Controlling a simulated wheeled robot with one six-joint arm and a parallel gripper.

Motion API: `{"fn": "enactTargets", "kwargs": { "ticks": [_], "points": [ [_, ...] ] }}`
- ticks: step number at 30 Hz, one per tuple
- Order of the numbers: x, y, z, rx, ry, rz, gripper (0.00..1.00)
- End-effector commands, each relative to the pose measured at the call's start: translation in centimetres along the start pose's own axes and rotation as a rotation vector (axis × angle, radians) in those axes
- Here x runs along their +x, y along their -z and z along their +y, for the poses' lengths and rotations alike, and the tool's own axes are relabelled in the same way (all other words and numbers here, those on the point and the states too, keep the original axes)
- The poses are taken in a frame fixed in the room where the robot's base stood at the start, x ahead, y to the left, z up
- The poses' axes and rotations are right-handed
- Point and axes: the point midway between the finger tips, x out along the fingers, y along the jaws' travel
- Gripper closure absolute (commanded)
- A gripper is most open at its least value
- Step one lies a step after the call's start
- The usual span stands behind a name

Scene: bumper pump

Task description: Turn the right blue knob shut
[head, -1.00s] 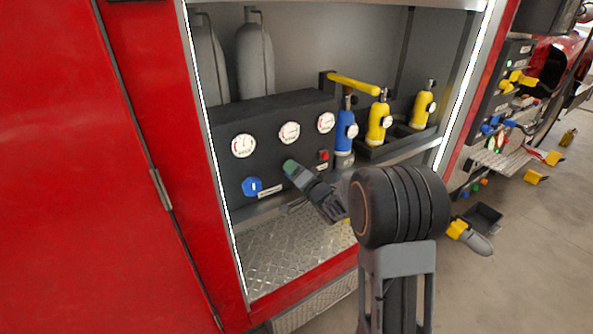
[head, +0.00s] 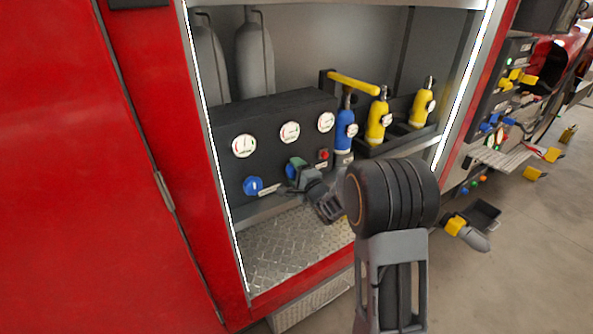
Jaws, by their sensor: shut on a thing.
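Two blue knobs sit on the dark panel (head: 225,165) under the gauges. The left blue knob (head: 253,186) is in plain view, with a white mark on its face. The right blue knob (head: 290,172) is mostly hidden behind my gripper; only a small blue part shows at its left side. My gripper (head: 296,169) is at the panel, shut on the right blue knob. The knob's mark and angle are hidden.
Three round gauges (head: 289,132) and a red button (head: 323,154) are on the panel. A blue cylinder (head: 345,131) and yellow cylinders (head: 378,121) stand to the right. A metal tread floor (head: 280,245) lies below the panel.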

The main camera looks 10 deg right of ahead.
Motion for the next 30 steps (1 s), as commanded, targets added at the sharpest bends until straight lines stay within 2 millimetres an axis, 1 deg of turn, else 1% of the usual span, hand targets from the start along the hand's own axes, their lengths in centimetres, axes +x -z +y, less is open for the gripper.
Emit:
{"fn": "enactTargets", "kwargs": {
  "ticks": [7,20,21,28,30],
  "points": [
    [0.03,0.01,-0.08,0.045,0.001,0.003,0.67],
    [0.03,0.0,-0.07,0.052,0.002,0.003,0.67],
    [0.04,0.0,-0.07,0.052,0.002,0.003,0.41],
    [0.03,-0.02,-0.03,0.051,0.001,0.002,0.19],
    [0.02,-0.02,-0.02,0.051,0.001,0.002,0.18]
  ]
}}
